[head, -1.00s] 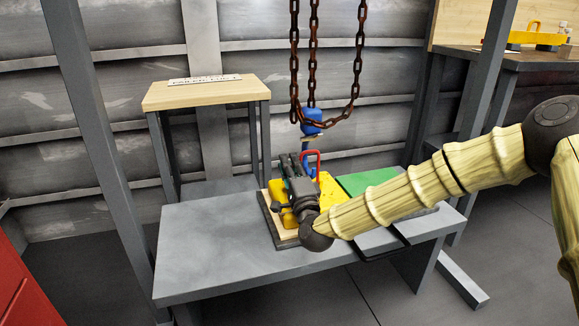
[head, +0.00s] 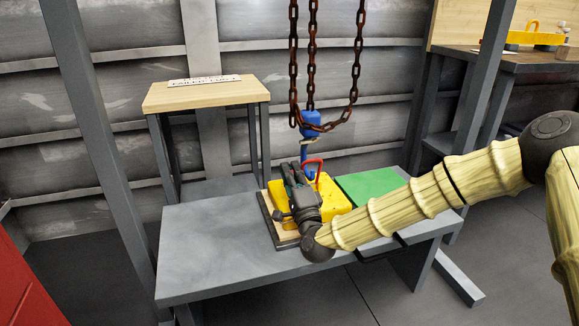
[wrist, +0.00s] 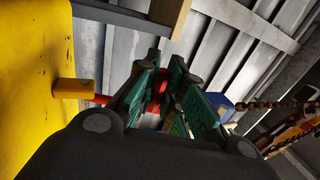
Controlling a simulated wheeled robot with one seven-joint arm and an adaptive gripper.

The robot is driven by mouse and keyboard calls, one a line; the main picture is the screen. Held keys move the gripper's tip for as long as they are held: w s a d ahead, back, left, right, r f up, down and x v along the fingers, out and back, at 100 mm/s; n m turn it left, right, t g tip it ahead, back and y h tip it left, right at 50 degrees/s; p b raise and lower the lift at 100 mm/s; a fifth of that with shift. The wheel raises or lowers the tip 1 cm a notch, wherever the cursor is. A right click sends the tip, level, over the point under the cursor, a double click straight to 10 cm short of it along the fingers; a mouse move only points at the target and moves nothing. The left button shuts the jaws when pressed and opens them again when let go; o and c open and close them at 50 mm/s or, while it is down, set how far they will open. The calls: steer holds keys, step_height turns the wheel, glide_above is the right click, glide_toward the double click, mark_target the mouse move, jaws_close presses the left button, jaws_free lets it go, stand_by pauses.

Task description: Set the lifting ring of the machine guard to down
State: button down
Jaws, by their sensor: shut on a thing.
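The machine guard (head: 332,198) is a yellow block on a wooden-edged board on the grey bench. Its red lifting ring (head: 314,164) stands up from the top, tilted, and is partly hidden by my gripper. My gripper (head: 296,172) is over the guard's left part, its fingers at the ring. In the wrist view my gripper (wrist: 168,95) has its green-padded fingers closed around a red part of the lifting ring (wrist: 157,97). The yellow guard (wrist: 35,80) fills the left of that view, with a yellow peg-like mount (wrist: 72,88) leading to the ring.
A blue hoist hook (head: 311,125) hangs on rusty chains (head: 357,70) just behind the guard. A green mat (head: 368,184) lies right of it on the grey bench (head: 205,245). A small wooden table (head: 205,93) stands behind. The bench's left part is clear.

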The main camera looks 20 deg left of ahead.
steer(key=shift+s+d+t, duration=0.25)
steer(key=shift+s+t, duration=0.1)
steer(key=shift+t, duration=0.05)
steer(key=shift+s+d+f+p, duration=0.35)
steer(key=shift+s+p, duration=0.2)
steer(key=shift+p, duration=0.4)
steer(key=shift+s+d+f+p, duration=0.25)
steer(key=shift+s+f+p, duration=0.15)
steer(key=shift+f+p, duration=0.15)
steer(key=shift+s+d+f+p, duration=0.2)
steer(key=shift+s+f+p, duration=0.15)
steer(key=shift+f+p, duration=0.2)
steer(key=c, duration=1.5)
jaws_free()
steer(key=v, duration=1.2)
steer(key=shift+d+f, duration=0.1)
steer(key=shift+f, duration=0.05)
